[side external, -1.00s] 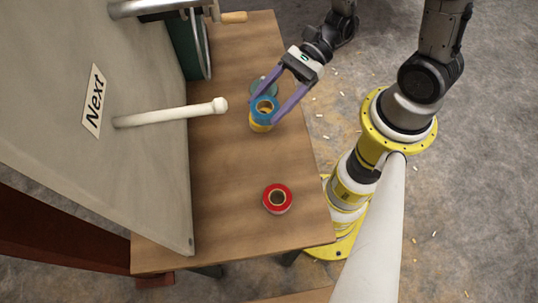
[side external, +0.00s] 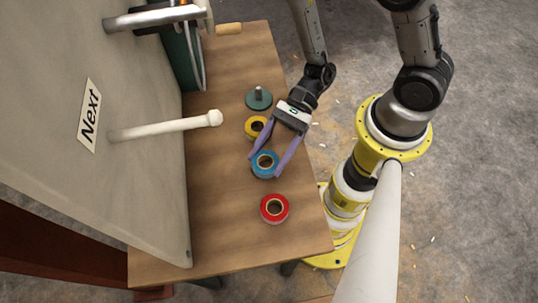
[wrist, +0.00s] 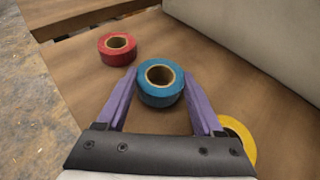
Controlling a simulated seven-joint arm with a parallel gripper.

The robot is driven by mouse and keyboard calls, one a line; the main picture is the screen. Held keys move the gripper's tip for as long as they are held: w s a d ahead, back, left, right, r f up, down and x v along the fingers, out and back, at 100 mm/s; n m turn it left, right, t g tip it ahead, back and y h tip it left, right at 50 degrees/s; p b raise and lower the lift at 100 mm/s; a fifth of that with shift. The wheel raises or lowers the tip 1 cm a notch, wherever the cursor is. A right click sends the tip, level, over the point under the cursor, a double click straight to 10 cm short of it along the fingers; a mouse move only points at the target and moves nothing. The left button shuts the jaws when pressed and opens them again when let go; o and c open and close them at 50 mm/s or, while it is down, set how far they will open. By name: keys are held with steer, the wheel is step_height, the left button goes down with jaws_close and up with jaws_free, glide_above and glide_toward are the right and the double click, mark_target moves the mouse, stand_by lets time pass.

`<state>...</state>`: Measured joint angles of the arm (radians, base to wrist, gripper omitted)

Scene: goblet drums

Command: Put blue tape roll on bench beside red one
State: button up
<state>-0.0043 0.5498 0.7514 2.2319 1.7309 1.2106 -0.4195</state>
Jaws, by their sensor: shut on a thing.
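The blue tape roll (side external: 265,164) is between the fingers of my gripper (side external: 268,166), which is shut on it. It looks level and lies on or just above the bench; I cannot tell which. It also shows between the purple fingers in the wrist view (wrist: 160,82). The red tape roll (side external: 274,208) lies flat on the bench (side external: 225,235), a short gap in front of the blue one. The red roll is at upper left in the wrist view (wrist: 117,48). The yellow tape roll (side external: 255,126) is behind the blue one, partly hidden by my gripper.
A green round base with a short peg (side external: 258,98) stands farther back. A white rod (side external: 165,126) juts over the bench from the upright panel with a "Next" sign (side external: 89,115). The bench is clear left of the rolls and at its front.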

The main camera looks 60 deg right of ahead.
steer(key=shift+f, duration=0.4)
steer(key=shift+f, duration=0.15)
steer(key=o, duration=1.4)
steer(key=shift+c, duration=0.2)
